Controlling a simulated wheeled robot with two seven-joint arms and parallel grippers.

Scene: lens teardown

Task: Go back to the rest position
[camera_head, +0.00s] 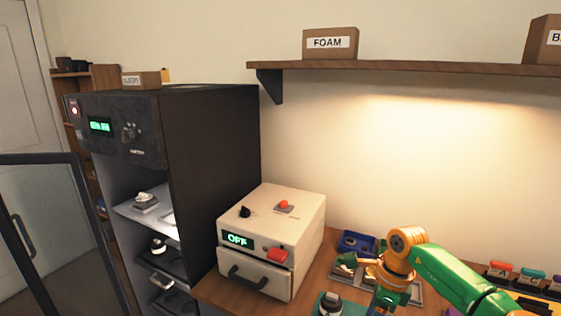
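My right arm, green and orange, comes in from the right and bends down over the wooden workbench (212,291). Its gripper (383,298) is low at the bottom edge, partly hidden by its own wrist and cut off by the frame. I cannot tell whether its fingers are open or shut, or whether they hold anything. My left gripper is not in view.
A cream box (285,221) reading OFF stands on the bench. Left of it is a tall dark cabinet (213,150), its glass door (85,200) swung open. A shelf (420,67) runs above. Coloured blocks (500,268) sit at right.

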